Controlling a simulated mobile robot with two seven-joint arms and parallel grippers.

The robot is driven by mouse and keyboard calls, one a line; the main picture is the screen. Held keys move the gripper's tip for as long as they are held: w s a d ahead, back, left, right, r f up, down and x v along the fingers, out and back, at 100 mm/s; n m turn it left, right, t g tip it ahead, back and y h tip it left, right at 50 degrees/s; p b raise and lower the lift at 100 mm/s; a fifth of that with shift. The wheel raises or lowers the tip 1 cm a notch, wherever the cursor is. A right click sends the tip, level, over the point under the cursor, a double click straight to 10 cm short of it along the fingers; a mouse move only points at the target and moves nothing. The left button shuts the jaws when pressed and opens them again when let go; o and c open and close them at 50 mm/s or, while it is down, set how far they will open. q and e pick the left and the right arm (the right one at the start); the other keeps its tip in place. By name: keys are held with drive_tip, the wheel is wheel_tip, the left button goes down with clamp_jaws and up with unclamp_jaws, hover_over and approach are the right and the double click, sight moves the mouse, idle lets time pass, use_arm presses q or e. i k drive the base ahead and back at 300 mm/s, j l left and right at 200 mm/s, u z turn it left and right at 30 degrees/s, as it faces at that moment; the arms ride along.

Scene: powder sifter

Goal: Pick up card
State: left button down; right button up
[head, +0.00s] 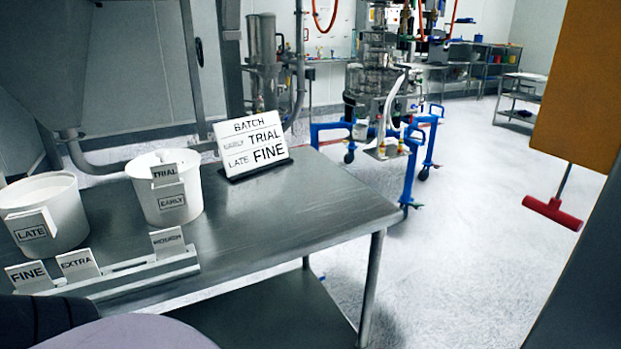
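Small white cards stand in a rail (136,276) at the table's front left: a FINE card (28,275), an EXTRA card (78,264) and, apart to the right, a card that seems to read ROUGH (167,241). A TRIAL card (165,174) is on the front of the white tub labelled EARLY (184,207). The tub labelled LATE (58,204) stands to its left, with a blank-looking holder above its label. A batch sign (252,146) reads EARLY TRIAL, LATE FINE. Neither gripper shows in the head view.
The steel table (300,212) is bare on its right half, with a lower shelf beneath. A dark and lilac rounded shape covers the bottom left corner. A blue-framed machine (385,90) stands behind. A red squeegee (552,213) is at right; the floor between is open.

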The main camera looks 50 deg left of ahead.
sight(30, 278)
drive_tip(key=u, duration=3)
